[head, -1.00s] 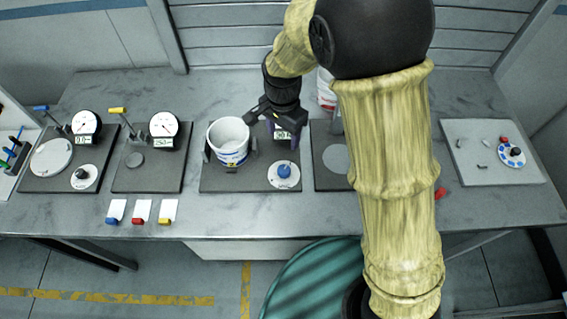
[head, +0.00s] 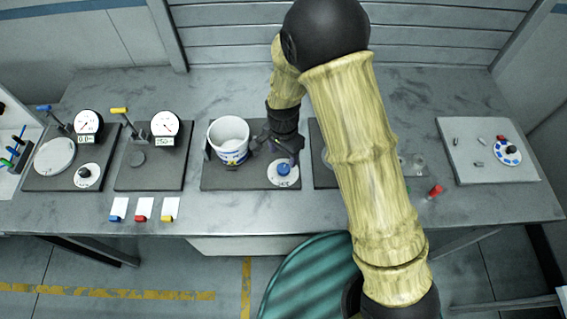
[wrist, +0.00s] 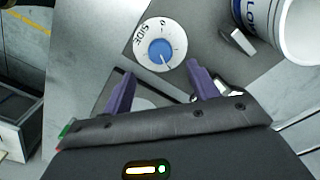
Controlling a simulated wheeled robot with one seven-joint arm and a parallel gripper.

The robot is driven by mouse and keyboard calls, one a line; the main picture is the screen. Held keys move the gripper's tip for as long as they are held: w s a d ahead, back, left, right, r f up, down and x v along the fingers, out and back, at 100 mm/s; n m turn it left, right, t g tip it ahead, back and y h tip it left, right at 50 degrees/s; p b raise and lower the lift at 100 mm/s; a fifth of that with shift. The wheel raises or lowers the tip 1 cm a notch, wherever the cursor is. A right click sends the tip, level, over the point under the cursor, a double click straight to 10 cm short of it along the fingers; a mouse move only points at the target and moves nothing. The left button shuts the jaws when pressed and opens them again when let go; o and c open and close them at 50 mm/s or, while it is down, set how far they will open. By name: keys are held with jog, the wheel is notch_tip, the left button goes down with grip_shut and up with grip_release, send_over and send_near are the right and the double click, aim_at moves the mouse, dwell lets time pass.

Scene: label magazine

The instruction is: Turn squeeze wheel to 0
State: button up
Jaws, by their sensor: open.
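A white dial with a blue knob (head: 284,169) sits on the dark station board beside a white labelled bucket (head: 229,130). In the wrist view the blue knob (wrist: 161,51) shows a light mark toward its lower edge. The dial face (wrist: 147,34) has a 0 near its top and lettering that looks like "SIDE". My gripper (wrist: 160,70) is open, with its two purple fingers either side of the knob's line and no visible contact. In the head view my gripper (head: 283,150) is low over the dial's back edge. The station's readout is hidden behind my gripper.
The bucket also shows in the wrist view (wrist: 285,28), close to the right finger's side. Two gauge stations (head: 75,160) stand at left, with several coloured tags (head: 141,209) in front. A pale tray (head: 485,160) lies at right. A red-ended object (head: 435,190) lies beside my arm.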

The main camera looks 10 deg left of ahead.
aim_at(283, 168)
notch_tip(283, 168, down, 8)
jog(key=shift+r+p, duration=0.2)
jog(key=shift+p, duration=0.75)
jog(key=c, duration=1)
